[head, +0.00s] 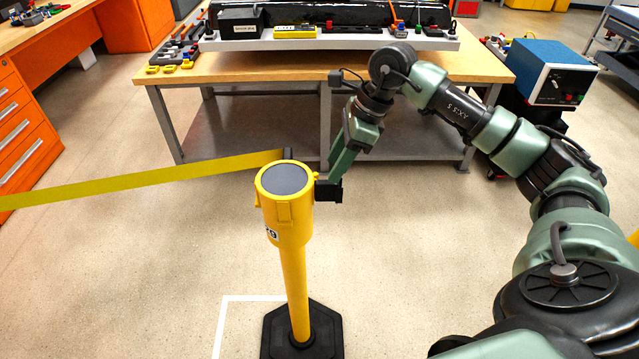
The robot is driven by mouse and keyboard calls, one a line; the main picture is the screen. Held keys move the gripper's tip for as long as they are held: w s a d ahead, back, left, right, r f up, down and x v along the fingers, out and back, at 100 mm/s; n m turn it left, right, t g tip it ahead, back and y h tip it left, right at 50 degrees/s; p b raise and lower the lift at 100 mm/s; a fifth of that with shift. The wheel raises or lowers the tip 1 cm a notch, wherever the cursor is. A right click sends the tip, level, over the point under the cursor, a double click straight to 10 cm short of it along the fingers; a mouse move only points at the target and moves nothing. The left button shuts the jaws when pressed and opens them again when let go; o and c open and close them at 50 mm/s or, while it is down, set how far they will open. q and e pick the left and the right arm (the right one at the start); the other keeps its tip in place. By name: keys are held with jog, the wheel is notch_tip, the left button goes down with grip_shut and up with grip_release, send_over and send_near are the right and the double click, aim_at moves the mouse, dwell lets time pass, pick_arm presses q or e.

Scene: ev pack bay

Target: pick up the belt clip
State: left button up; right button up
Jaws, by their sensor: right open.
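A yellow belt post (291,235) with a grey top stands upright on a black base in the head view. A yellow belt (140,182) runs from the left to the back of the post head. A small dark piece at the belt's end, seemingly the belt clip (288,154), sits against the back rim of the post. My right gripper (329,190) points down with its dark tips beside the right side of the post head. It is open, and I see nothing held in it. Whether the tips touch the post, I cannot tell. My left gripper is out of view.
A workbench (320,68) with a battery tray (330,40) and tools stands behind. An orange drawer cabinet (25,140) is at the left. A blue instrument box (553,72) is at the right. The floor around the post is clear, with a white line marked on it.

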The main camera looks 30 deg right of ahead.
aim_at(327, 191)
jog(key=f, duration=0.1)
jog(key=f+p, duration=0.1)
jog(key=p, duration=0.1)
jog(key=shift+s+a+f, duration=0.35)
jog(key=shift+a+f, duration=0.05)
jog(key=shift+w+a+f+p, duration=0.15)
jog(key=shift+w+f, duration=0.1)
jog(key=shift+f, duration=0.3)
jog(key=shift+w+a+f+p, duration=0.15)
jog(key=shift+w+f, duration=0.1)
jog(key=shift+f, duration=0.5)
jog(key=c, duration=0.4)
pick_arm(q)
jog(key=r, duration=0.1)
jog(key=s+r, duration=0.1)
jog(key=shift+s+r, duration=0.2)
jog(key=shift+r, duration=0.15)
pick_arm(e)
grip_shut()
